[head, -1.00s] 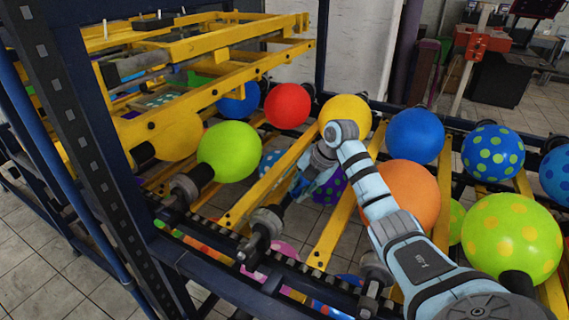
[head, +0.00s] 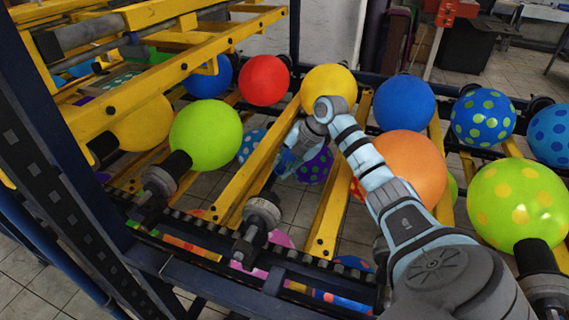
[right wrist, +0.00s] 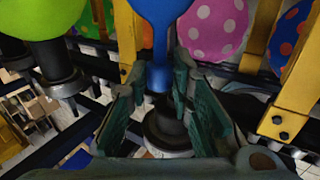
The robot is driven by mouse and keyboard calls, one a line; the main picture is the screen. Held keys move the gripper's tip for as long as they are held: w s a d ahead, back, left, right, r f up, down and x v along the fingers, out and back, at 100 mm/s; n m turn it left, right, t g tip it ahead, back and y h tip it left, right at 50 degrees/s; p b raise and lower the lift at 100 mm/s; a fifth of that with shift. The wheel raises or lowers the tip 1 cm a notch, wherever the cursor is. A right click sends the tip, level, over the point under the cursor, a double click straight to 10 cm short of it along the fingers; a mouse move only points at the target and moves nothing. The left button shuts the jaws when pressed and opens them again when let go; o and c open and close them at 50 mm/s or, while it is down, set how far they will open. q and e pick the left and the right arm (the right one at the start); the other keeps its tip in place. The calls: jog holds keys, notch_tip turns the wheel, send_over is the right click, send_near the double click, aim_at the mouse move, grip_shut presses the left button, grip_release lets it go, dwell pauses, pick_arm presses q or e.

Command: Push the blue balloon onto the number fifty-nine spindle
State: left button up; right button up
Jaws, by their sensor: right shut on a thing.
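The blue balloon (right wrist: 160,20) shows in the right wrist view as a limp blue body narrowing to a neck. My right gripper (right wrist: 160,100) has its green fingers on both sides of this neck and is shut on it. The neck's end is right at the dark tip of a spindle (right wrist: 166,128); I cannot tell whether it is around the tip or only touching it. In the head view my right gripper (head: 286,162) is above and beside an empty spindle (head: 262,215). No number is readable. My left gripper is not in view.
A green balloon (head: 206,135) sits on the spindle to the left. An orange balloon (head: 405,170) is behind my right arm, and a yellow-dotted green one (head: 518,205) is at right. Yellow bars (head: 335,205) run between the spindles. A dark blue frame post (head: 45,145) stands at left.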

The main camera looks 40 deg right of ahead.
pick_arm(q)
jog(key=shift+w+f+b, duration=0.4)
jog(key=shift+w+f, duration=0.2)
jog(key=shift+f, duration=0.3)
pick_arm(e)
jog(key=a+f, duration=0.1)
jog(key=s+a+f, duration=0.1)
jog(key=f, duration=0.1)
jog(key=a+f, duration=0.1)
jog(key=shift+s+f, duration=0.2)
jog(key=shift+f, duration=0.15)
pick_arm(q)
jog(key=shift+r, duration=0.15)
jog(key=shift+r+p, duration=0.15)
jog(key=shift+p, duration=0.15)
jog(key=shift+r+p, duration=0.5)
jog(key=shift+p, duration=0.05)
pick_arm(e)
jog(key=shift+s+a, duration=0.25)
jog(key=shift+a, duration=0.25)
